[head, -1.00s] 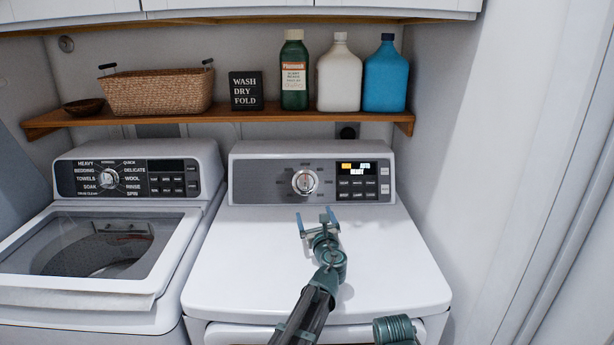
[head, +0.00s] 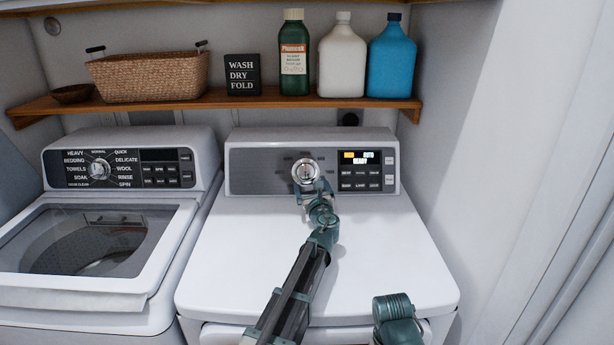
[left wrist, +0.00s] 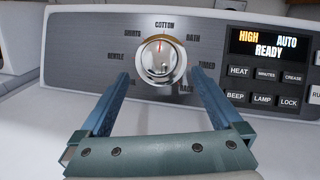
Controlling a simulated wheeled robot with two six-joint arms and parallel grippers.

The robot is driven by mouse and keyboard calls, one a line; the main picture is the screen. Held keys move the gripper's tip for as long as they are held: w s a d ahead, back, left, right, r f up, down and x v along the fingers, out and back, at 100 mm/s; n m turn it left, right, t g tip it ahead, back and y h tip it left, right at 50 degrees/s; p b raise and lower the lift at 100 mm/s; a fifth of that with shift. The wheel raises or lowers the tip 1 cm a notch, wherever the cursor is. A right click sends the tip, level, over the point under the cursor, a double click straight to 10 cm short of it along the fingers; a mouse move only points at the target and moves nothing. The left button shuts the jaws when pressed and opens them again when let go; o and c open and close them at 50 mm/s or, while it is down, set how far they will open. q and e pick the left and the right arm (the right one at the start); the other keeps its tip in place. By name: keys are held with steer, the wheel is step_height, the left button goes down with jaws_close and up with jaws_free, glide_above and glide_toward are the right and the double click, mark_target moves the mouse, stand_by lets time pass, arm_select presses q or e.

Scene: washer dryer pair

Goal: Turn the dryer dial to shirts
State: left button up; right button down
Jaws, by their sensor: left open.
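The dryer dial (head: 305,171) is a round silver knob on the dryer's grey panel. It also shows in the left wrist view (left wrist: 161,62), with a small red mark at its top towards COTTON. SHIRTS (left wrist: 132,35) is printed at its upper left. My left gripper (head: 311,186) is in front of the dial. In the left wrist view its blue fingers (left wrist: 160,76) are spread wide, one on each side of the dial's lower part. Nothing is held between them, and contact with the dial cannot be told. My right gripper is out of view.
The dryer display (left wrist: 268,44) reads HIGH, AUTO, READY, with buttons below it. The washer (head: 100,250) with its own dial stands at left. A wooden shelf (head: 230,102) above holds a basket, a sign and bottles. The white dryer top (head: 380,250) is clear except for my arm.

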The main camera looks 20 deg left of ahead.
mark_target(307, 174)
arm_select(q)
steer(key=x, duration=0.7)
steer(key=shift+s, duration=0.1)
steer(key=c, duration=1.2)
